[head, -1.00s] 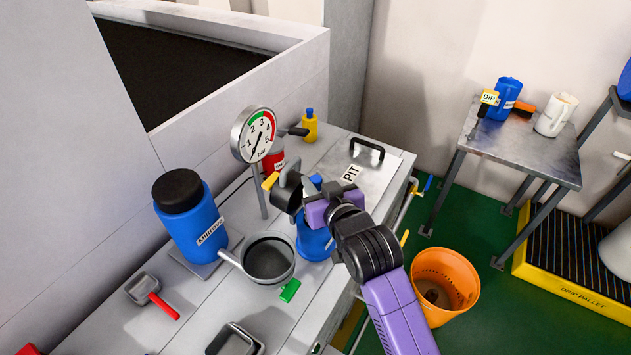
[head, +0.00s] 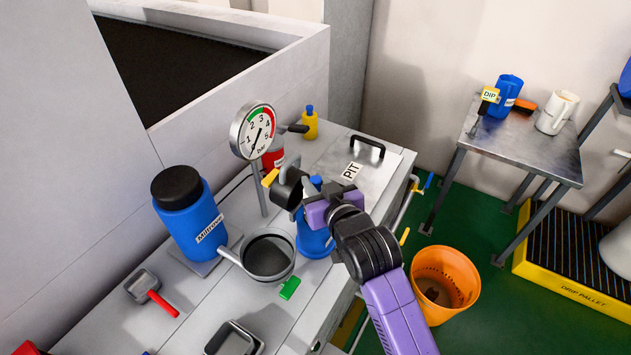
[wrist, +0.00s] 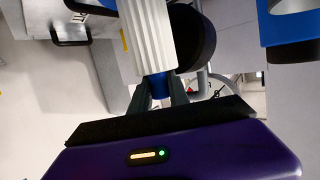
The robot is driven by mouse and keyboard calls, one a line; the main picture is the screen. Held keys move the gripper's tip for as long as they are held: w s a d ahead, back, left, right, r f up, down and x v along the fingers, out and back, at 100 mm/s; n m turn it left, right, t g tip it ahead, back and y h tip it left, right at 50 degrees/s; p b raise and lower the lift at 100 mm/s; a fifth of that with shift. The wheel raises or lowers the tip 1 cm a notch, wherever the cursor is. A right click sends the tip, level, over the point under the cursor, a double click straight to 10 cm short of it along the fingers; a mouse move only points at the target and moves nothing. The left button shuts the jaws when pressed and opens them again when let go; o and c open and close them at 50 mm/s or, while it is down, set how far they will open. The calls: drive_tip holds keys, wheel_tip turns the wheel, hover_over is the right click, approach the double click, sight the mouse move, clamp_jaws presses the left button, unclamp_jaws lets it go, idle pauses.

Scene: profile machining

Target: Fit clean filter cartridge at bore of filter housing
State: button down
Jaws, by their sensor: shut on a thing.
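My gripper (wrist: 168,93) is shut on the blue end of the white pleated filter cartridge (wrist: 147,35). In the head view my gripper (head: 308,206) is over the bench's right part, and the cartridge is mostly hidden. A dark round fitting (head: 287,188), seemingly the filter housing, is just left of the gripper; it also shows beside the cartridge in the wrist view (wrist: 194,46). I cannot tell whether cartridge and fitting touch. The bore is not clearly seen. A blue vessel (head: 313,241) stands below the gripper, partly covered by it.
A pressure gauge (head: 254,132), a grey pan (head: 268,256), a blue Millrove jar (head: 190,213) and a green block (head: 290,288) crowd the bench. A PIT plate with a handle (head: 368,148) lies behind. An orange bucket (head: 444,285) stands on the floor at right.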

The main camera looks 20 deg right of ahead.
drive_tip(key=shift+f+b, duration=3.35)
drive_tip(key=shift+f, duration=1.55)
drive_tip(key=c, duration=1.2)
unclamp_jaws()
drive_tip(key=shift+o, duration=0.2)
drive_tip(key=v, duration=0.7)
drive_tip(key=shift+s+b, duration=0.3)
drive_tip(key=shift+s, duration=0.1)
drive_tip(key=shift+r, duration=0.25)
